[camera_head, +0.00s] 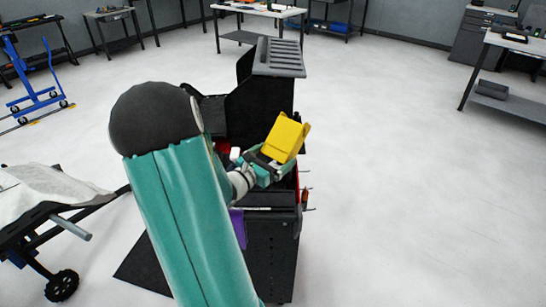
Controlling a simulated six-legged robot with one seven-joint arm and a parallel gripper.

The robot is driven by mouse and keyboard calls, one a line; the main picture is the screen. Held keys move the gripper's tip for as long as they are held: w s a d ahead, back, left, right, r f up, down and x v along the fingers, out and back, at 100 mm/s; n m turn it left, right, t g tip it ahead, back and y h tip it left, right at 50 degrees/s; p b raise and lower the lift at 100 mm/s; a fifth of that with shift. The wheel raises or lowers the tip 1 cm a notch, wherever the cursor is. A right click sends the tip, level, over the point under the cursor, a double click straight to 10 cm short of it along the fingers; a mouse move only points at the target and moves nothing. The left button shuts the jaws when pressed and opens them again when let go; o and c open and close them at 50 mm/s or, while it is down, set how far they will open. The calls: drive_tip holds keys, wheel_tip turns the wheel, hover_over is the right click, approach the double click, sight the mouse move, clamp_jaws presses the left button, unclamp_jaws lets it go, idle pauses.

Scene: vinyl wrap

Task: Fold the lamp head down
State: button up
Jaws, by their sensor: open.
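A yellow box-shaped piece (285,137), which looks like the lamp head, stands tilted above the black cart. My arm reaches in from the bottom of the view, and my gripper (262,166) is right at the lower left of the yellow piece. The gripper is open. I cannot tell whether it touches the yellow piece. The lamp's base and hinge are hidden behind the gripper and arm.
The black cart (272,250) has raised dark panels and a ribbed grey top (278,58) at the back. A wheeled frame with a white cover (40,190) stands at left. A blue wheeled stand (38,85) is farther back. Floor at right is clear.

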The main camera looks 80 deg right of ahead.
drive_tip(key=c, duration=1.2)
drive_tip(key=shift+s+d+f, duration=0.25)
drive_tip(key=shift+d+f, duration=0.25)
drive_tip(key=shift+s+d+f, duration=0.2)
drive_tip(key=shift+d+f, duration=0.25)
drive_tip(key=o, duration=1.2)
drive_tip(key=v, duration=0.7)
drive_tip(key=shift+a, duration=0.2)
drive_tip(key=shift+w, duration=0.15)
drive_tip(key=shift+c, duration=0.2)
